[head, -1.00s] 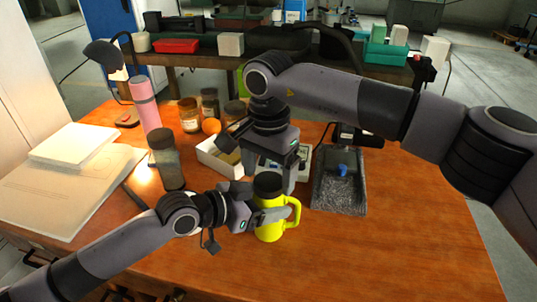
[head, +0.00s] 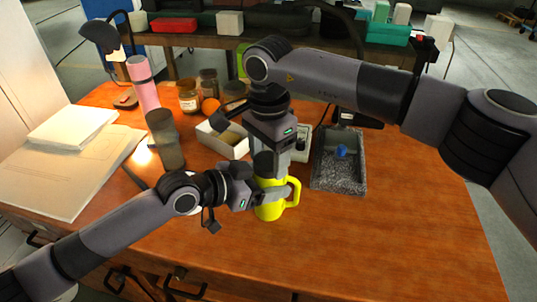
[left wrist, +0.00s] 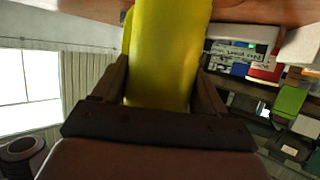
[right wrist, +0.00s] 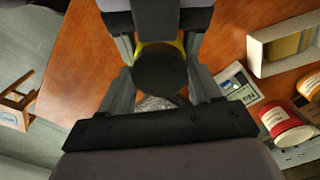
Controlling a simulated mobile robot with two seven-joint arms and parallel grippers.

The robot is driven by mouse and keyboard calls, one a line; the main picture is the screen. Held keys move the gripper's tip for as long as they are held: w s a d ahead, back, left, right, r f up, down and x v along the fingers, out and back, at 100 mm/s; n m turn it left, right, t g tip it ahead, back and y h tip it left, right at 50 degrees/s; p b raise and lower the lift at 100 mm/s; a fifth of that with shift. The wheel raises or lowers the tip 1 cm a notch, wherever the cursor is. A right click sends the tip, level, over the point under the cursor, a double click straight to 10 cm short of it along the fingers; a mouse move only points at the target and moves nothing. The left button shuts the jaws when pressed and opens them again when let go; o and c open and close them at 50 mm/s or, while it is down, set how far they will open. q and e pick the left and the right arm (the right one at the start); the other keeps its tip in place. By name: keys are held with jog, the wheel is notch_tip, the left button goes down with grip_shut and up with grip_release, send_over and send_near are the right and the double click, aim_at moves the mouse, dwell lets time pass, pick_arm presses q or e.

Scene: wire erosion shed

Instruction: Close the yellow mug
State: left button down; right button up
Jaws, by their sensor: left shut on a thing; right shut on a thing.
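The yellow mug (head: 270,207) stands upright on the wooden table, its handle to the right in the head view. It also fills the middle of the left wrist view (left wrist: 168,50). My left gripper (head: 266,190) is shut on the mug's body from the left. A dark round lid (head: 263,164) is at the mug's top; the right wrist view shows it as a dark disc (right wrist: 160,72) with a little yellow behind it. My right gripper (head: 267,155) points down from above and is shut on the lid. Whether the lid is fully seated cannot be told.
A dark jar (head: 165,140) and a pink bottle (head: 142,84) stand to the left. A white box (head: 222,141) is behind the mug, and a grey stone-like tray (head: 340,180) is to its right. The front right of the table is clear.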

jog(key=m, duration=1)
jog(key=o, duration=1.2)
jog(key=shift+r, duration=2.25)
jog(key=shift+c, duration=0.6)
